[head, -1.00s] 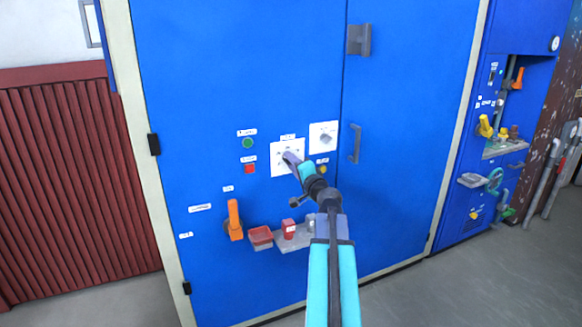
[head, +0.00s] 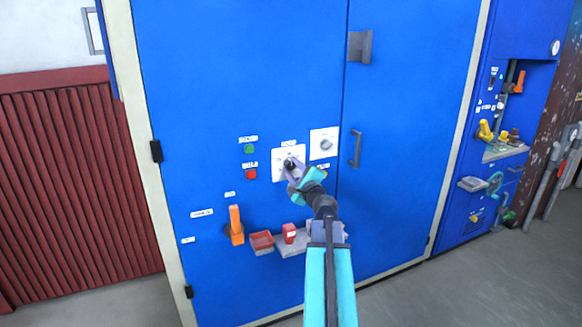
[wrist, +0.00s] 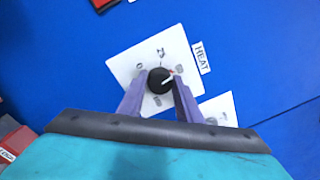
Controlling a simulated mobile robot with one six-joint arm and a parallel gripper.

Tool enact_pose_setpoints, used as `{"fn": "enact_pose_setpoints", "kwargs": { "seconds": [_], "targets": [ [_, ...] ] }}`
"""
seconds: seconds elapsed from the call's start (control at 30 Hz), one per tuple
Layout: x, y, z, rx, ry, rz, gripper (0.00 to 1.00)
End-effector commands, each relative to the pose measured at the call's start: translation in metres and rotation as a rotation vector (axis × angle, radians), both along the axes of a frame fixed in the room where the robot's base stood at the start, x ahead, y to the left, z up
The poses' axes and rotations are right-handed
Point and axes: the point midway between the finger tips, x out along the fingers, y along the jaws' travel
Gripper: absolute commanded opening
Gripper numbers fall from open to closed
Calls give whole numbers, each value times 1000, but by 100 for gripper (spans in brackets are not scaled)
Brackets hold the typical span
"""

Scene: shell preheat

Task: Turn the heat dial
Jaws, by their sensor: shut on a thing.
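The heat dial (wrist: 158,84) is a round black knob with a white pointer mark. It sits on a white plate (wrist: 125,67) beside a "HEAT" label (wrist: 201,57) in the wrist view. In the head view the plate (head: 280,154) is on the blue cabinet door, and the dial (head: 289,162) shows as a dark spot at the gripper. My gripper (wrist: 161,82) has one purple finger on each side of the dial and is shut on it. In the wrist view the plate looks tilted. The gripper also shows in the head view (head: 291,167).
A second white plate with a grey knob (head: 326,144) is just right. A green button (head: 250,149) and a red button (head: 251,174) are left. A door handle (head: 356,148) stands out right.

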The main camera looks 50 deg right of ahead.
Motion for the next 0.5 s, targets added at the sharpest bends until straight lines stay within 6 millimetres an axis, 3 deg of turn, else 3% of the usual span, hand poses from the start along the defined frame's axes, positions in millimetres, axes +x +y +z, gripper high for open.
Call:
{"fn": "enact_pose_setpoints", "kwargs": {
  "seconds": [0.5],
  "targets": [
    [2, 1, 4, 126, -56, 7, 9]
  ]
}}
